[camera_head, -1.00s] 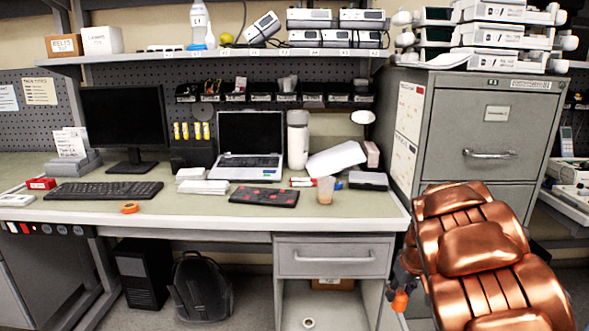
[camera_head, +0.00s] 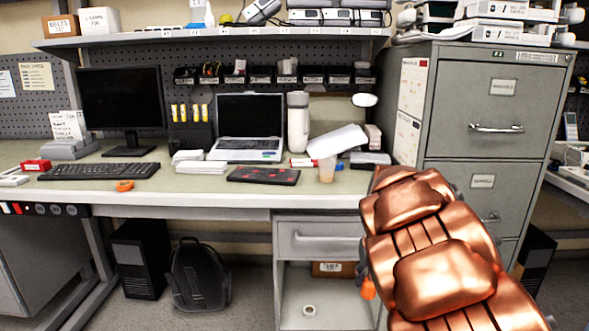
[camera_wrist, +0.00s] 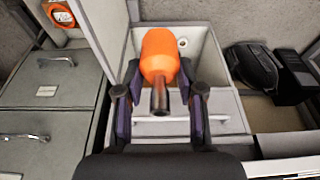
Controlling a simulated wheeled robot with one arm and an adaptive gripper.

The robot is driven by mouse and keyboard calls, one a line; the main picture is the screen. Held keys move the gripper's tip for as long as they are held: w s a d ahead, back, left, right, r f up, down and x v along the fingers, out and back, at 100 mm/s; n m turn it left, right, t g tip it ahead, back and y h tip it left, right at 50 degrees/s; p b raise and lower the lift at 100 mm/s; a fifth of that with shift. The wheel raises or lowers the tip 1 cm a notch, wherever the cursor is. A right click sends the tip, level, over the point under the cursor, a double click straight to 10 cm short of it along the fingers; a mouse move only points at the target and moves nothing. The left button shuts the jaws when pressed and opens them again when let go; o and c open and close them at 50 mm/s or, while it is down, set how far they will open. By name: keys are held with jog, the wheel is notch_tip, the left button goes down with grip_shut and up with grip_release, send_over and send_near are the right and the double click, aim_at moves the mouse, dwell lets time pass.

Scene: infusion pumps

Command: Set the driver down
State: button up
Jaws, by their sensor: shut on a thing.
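The driver has a bright orange handle (camera_wrist: 160,52) and a dark end (camera_wrist: 159,98). In the wrist view my gripper (camera_wrist: 160,78) has its two dark fingers closed on either side of the handle. The driver is held up in the air, in front of the open space under the desk drawer. In the head view only a bit of the orange handle (camera_head: 368,288) shows at the left of my copper arm. My arm hides most of the gripper there.
A grey filing cabinet (camera_head: 480,100) stands at right. A backpack (camera_head: 199,275) is on the floor.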

notch_tip(320, 180, down, 14)
jog(key=b, duration=1.2)
notch_tip(320, 180, up, 23)
jog(key=p, duration=3.4)
send_over(370, 287)
jog(key=shift+f, duration=0.1)
jog(key=shift+s+d+r+p, duration=0.15)
jog(key=shift+r+p, duration=0.5)
jog(key=shift+p, duration=0.2)
